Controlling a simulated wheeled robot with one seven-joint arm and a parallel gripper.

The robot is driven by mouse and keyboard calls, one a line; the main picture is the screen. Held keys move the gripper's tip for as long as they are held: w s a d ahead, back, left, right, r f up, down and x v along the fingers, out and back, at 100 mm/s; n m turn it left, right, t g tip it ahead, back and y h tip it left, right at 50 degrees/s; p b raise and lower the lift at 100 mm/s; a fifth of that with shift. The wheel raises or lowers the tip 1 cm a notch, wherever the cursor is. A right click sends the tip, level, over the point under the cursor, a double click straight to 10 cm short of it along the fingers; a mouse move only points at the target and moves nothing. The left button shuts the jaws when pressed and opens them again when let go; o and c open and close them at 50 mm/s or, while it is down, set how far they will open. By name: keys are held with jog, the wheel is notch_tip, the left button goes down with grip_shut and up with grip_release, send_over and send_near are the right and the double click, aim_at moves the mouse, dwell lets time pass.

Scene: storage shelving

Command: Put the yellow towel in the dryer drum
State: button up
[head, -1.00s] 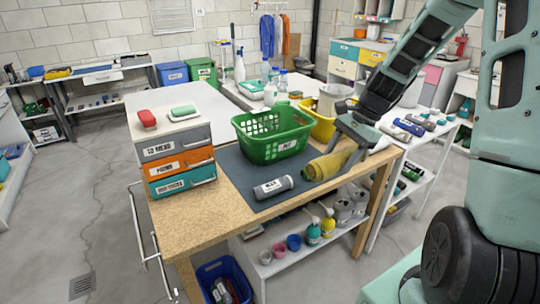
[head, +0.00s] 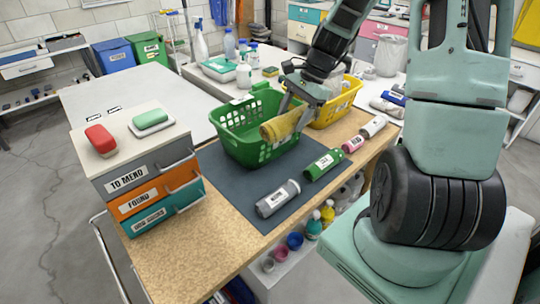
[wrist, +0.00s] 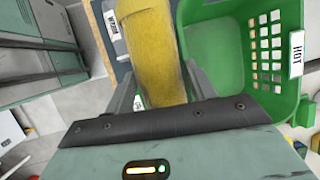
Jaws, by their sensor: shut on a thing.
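The yellow towel (head: 284,126) is a rolled bundle held in my gripper (head: 293,106). In the head view it overlaps the right side of the green basket (head: 232,142). The wrist view shows the towel (wrist: 147,50) between my gripper's fingers (wrist: 160,88), with the green basket (wrist: 215,50) and its "HOT" label just to the right. The towel is raised off the mat; I cannot tell whether any of it is over the basket's opening. No dryer drum is recognisable in these views.
A yellow basket (head: 338,104) stands behind the green one. A drawer unit (head: 146,187) stands at left.

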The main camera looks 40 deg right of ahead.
notch_tip(320, 180, down, 17)
jog(key=shift+s+p, duration=0.1)
jog(key=shift+p, duration=0.5)
jog(key=shift+f, duration=0.2)
jog(key=o, duration=0.9)
jog(key=shift+r, duration=0.1)
jog(key=shift+c, duration=0.2)
